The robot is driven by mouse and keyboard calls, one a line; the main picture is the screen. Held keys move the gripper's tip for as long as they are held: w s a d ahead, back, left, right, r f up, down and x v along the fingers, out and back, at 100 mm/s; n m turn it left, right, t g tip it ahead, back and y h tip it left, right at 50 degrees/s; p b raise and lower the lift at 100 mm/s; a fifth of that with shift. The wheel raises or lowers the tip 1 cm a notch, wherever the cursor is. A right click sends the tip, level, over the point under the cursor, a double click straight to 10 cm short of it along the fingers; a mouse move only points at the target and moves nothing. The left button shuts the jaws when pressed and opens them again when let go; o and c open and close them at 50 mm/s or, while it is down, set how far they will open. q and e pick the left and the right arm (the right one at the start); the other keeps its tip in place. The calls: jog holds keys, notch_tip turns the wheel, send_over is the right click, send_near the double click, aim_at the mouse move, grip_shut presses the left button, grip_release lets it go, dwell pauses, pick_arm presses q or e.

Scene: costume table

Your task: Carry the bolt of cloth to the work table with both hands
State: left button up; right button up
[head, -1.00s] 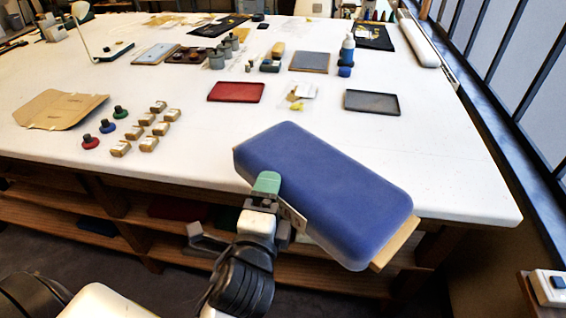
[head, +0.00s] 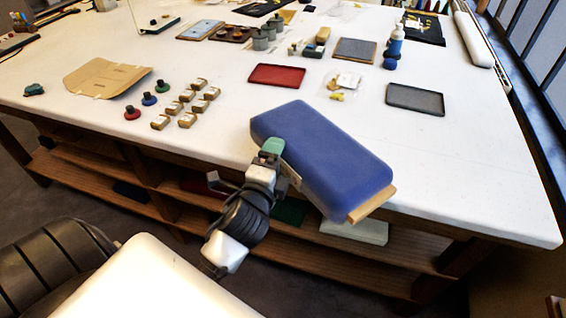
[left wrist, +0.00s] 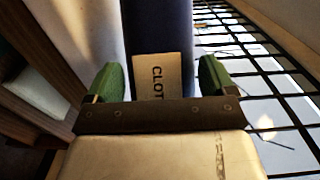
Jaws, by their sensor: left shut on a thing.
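The bolt of cloth (head: 322,155) is a thick blue padded slab with a wooden board end (head: 371,204) showing at its lower right. It is tilted in the head view and overlaps the front edge of the white work table (head: 470,165). I cannot tell whether it touches the table. My left gripper (head: 272,150), with green fingertips, is shut on its near left side. In the left wrist view the green fingers (left wrist: 161,82) stand either side of the dark blue bolt (left wrist: 157,25) and its "CLOT" label (left wrist: 157,78). My right gripper is not in view.
A red tray (head: 277,76) and a grey tray (head: 415,99) lie behind the bolt. Several small boxes (head: 187,103), spools (head: 149,99) and a brown paper piece (head: 105,77) are to the left. The table's right front is clear. Wooden shelves (head: 150,200) run below the table.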

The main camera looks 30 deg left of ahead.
pick_arm(q)
jog(key=shift+w+f+b, duration=0.1)
jog(key=shift+f+b, duration=0.2)
jog(key=shift+f, duration=1.5)
jog(key=shift+f, duration=0.15)
jog(key=o, duration=1.7)
jog(key=shift+f, duration=0.15)
jog(key=shift+s, duration=0.2)
jog(key=shift+b+v, duration=1.45)
jog(key=shift+v, duration=4.5)
